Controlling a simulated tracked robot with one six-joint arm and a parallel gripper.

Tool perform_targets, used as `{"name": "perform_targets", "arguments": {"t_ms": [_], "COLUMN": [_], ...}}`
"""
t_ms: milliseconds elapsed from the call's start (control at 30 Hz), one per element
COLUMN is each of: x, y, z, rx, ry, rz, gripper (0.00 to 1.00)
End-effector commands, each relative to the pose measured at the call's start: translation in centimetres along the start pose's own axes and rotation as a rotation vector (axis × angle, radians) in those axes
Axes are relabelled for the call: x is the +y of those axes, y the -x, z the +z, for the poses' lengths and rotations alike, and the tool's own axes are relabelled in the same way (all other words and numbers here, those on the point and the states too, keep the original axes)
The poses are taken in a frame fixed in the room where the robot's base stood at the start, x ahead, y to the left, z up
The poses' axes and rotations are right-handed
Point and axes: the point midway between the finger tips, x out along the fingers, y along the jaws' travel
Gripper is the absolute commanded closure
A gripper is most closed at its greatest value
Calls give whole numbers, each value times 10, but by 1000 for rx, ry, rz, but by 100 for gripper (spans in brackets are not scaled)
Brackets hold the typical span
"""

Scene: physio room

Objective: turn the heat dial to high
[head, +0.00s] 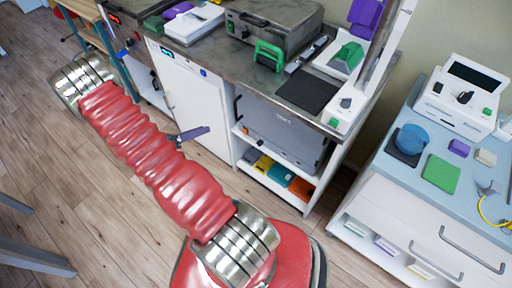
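No knob has a readable heat label, so I cannot tell which is the heat dial. The white machine (458,98) on the right cabinet has a dark screen, a dark knob (465,97), a second dark control (437,87) and a green button. Another dark knob (346,102) sits on a white panel at the counter's front right, above a green button (333,122). Pointer settings are too small to read. A grey-purple piece (191,134) beside my red arm seems to be part of my gripper; its fingers are mostly hidden, and it is apart from the knobs.
A grey metal box (275,37) with a green handle stands on the dark counter, beside a black mat (307,91). On the blue-topped cabinet, a blue round item (411,138) and a green block (441,173) lie before the machine. Wooden floor (95,200) is open at left.

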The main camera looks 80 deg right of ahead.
Motion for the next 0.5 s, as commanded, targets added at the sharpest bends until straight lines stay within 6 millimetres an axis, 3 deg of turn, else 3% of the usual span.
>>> {"name": "perform_targets", "arguments": {"t_ms": [500], "x": [56], "y": [-83], "z": [-94], "rx": [-199], "ry": [442], "rz": [-63], "gripper": [70]}}
